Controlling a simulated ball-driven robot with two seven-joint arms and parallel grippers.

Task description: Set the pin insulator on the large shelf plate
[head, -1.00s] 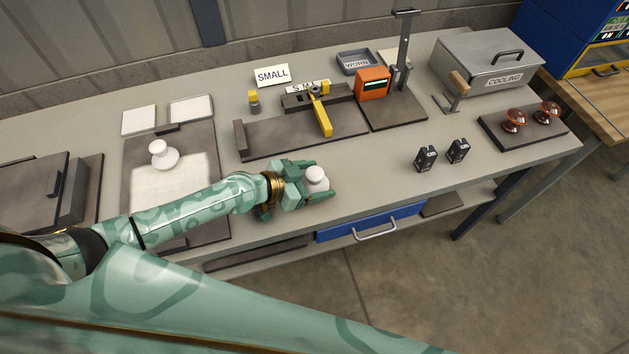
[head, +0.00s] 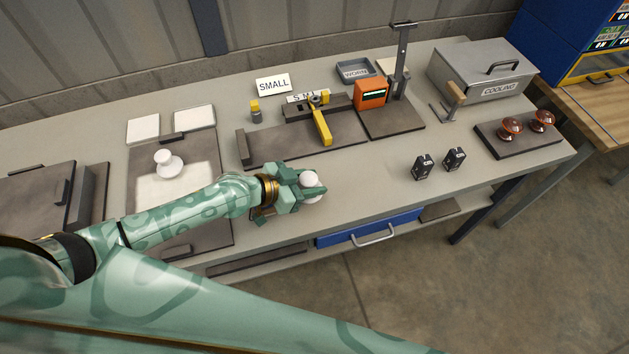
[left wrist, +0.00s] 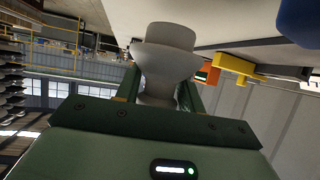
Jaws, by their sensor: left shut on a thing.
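My left gripper (head: 312,188) is shut on a white pin insulator (head: 311,181) and holds it over the front part of the bench. In the left wrist view the insulator (left wrist: 165,60) sits between the two fingers, its wide white flange outward and its narrower part partly hidden by the gripper. Below the bench top, a long dark plate (head: 256,259) lies on the lower shelf at the left and a smaller dark plate (head: 440,210) at the right. Both are partly hidden by the bench edge. My right gripper is not in view.
Another white insulator (head: 168,164) stands on a pale pad at the left. A dark fixture with a yellow lever (head: 320,125) lies behind the gripper. A blue drawer (head: 345,233) hangs between the shelf plates. Two black blocks (head: 423,166) stand right; bench between is clear.

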